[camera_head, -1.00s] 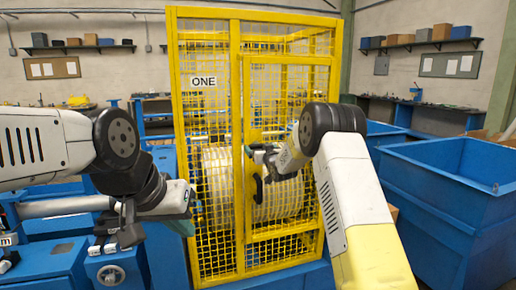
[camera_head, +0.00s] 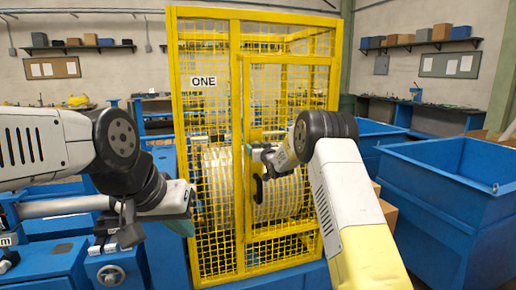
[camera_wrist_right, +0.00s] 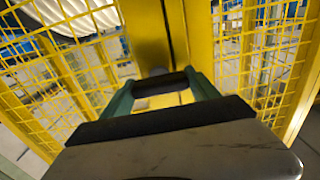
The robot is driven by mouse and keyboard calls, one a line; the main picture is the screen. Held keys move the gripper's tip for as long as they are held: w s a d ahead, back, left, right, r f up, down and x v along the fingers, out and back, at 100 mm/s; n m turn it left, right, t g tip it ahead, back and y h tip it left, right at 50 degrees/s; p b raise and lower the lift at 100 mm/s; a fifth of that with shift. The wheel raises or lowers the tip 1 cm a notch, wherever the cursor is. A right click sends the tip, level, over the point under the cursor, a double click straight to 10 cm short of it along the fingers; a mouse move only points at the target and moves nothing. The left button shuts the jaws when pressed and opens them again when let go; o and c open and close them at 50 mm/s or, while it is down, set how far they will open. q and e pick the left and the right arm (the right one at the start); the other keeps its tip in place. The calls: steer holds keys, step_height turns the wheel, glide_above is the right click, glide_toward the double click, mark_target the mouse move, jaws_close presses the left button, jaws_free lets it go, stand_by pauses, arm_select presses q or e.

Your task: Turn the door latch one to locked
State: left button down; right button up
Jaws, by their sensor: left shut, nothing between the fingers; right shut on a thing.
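The yellow mesh cage (camera_head: 236,120) marked ONE stands in the middle of the head view, and its door (camera_head: 290,60) is shut in the frame. My right gripper (camera_head: 249,149) is at the door's left edge, above a black door handle (camera_head: 258,190). In the right wrist view, its green fingers (camera_wrist_right: 162,93) are on either side of a dark bar, which I take to be the latch lever (camera_wrist_right: 160,84), in front of the yellow post. The fingers and wrist hide much of the latch, so its exact angle cannot be told. My left gripper (camera_head: 184,226) is shut and empty, left of the cage.
A white ribbed drum (camera_head: 215,175) is inside the cage. A large blue bin (camera_head: 440,190) stands at the right. Blue equipment (camera_head: 55,265) is at the lower left, near my left arm. Shelves and benches line the back wall.

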steer(key=n, duration=0.4)
steer(key=shift+n, duration=0.4)
steer(key=n, duration=0.4)
steer(key=shift+a+n, duration=0.1)
steer(key=shift+n, duration=0.2)
steer(key=n, duration=0.4)
steer(key=shift+f+n, duration=0.1)
steer(key=shift+n, duration=2.2)
steer(key=o, duration=1.4)
steer(key=shift+c, duration=0.2)
